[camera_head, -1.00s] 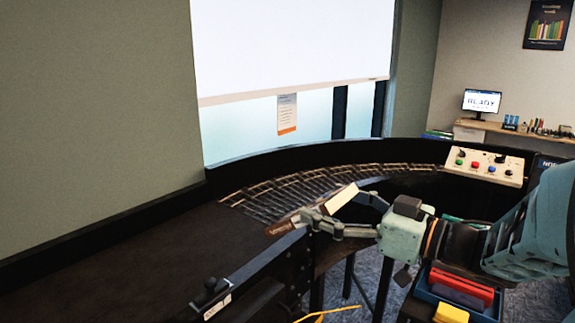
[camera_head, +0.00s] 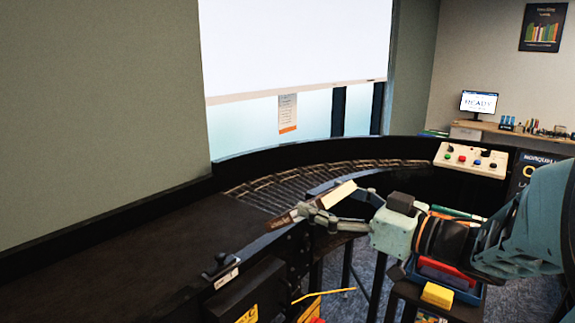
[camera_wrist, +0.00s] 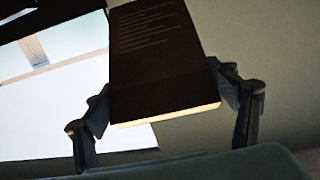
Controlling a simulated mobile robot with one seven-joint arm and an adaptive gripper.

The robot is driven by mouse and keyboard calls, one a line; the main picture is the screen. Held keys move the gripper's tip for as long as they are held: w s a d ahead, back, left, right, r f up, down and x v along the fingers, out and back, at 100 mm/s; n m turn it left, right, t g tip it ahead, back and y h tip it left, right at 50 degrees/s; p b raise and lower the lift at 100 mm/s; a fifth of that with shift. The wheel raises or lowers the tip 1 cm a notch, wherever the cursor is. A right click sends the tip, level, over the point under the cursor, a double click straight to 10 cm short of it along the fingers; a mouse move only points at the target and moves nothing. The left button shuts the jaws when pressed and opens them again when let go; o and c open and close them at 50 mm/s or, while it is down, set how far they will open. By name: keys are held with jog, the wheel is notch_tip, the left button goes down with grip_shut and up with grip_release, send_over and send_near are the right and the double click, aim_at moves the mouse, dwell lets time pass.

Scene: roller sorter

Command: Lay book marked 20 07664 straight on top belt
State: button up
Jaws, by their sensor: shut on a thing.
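My gripper (camera_head: 328,207) is shut on a dark brown book (camera_wrist: 160,50), which fills the space between the two fingers in the wrist view. Faint lines of text show on its cover, and its pale page edge faces the wrist camera. In the head view the book (camera_head: 309,207) is tilted, above the near rail where the flat belt meets the rollers. The mark on the book cannot be read. The dark flat belt (camera_head: 150,255) lies to the left of the gripper and looks bare.
A curved roller section (camera_head: 290,188) runs from the belt toward the right. A control box with coloured buttons (camera_head: 470,159) sits at the far right end. A black rail with a knob (camera_head: 222,262) edges the belt's near side.

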jog(key=w, duration=0.1)
jog(key=w+f+m+t+h, duration=0.1)
jog(key=w, duration=0.1)
jog(key=w+t+h, duration=0.1)
jog(key=w, duration=0.1)
jog(key=shift+w+f+m, duration=0.1)
jog(key=shift+f+m, duration=0.05)
jog(key=shift+m, duration=0.25)
jog(key=w+d+f+m+t+h, duration=0.2)
jog(key=w+d+f+m+h, duration=0.1)
jog(key=f, duration=0.5)
jog(key=w+d+f+m+t+h, duration=0.2)
jog(key=f+m+h, duration=0.3)
jog(key=f+h, duration=0.3)
jog(key=shift+w+d+h, duration=0.3)
jog(key=shift+w+d, duration=0.25)
jog(key=shift+w, duration=0.15)
jog(key=shift+d, duration=0.15)
